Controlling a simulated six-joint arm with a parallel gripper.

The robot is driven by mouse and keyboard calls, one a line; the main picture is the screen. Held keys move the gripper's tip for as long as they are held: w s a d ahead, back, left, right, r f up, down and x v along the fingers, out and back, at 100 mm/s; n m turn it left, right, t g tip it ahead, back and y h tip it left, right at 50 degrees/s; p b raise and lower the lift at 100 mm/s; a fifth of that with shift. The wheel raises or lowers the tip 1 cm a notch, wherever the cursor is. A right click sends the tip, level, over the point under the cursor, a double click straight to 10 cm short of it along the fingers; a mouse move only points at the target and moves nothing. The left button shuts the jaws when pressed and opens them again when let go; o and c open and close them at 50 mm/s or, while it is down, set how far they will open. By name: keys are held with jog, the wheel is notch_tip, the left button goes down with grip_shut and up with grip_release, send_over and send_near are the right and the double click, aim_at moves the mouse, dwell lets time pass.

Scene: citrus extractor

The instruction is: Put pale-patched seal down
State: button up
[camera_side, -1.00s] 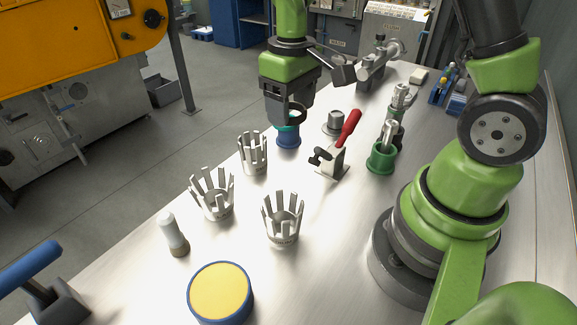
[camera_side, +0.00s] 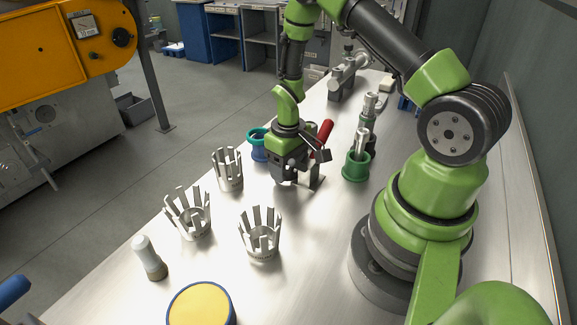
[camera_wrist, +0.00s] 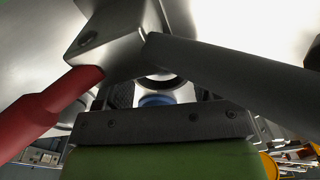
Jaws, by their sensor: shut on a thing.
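My gripper (camera_side: 284,180) points down low over the bench, just in front of the red-handled toggle clamp (camera_side: 322,135). In the wrist view its dark fingers (camera_wrist: 160,92) are closed about a small dark ring (camera_wrist: 163,79), which I take to be the seal. Its pale patch cannot be made out, and in the side view the ring is hidden by the gripper. A blue curved edge (camera_wrist: 156,100) shows below the ring; I cannot tell what it belongs to. The clamp's red handle (camera_wrist: 55,103) and metal body (camera_wrist: 120,35) fill the wrist view's upper left.
A blue stand with a teal rim (camera_side: 258,145) is left of my gripper, and a green holder (camera_side: 356,166) is to its right. Pronged metal cups (camera_side: 260,240), a white-topped bottle (camera_side: 150,258) and a yellow-topped round tub (camera_side: 202,305) occupy the front. Bare bench lies right of the cups.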

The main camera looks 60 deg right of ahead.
jog(key=shift+f, duration=0.25)
jog(key=shift+f, duration=0.15)
jog(key=o, duration=1)
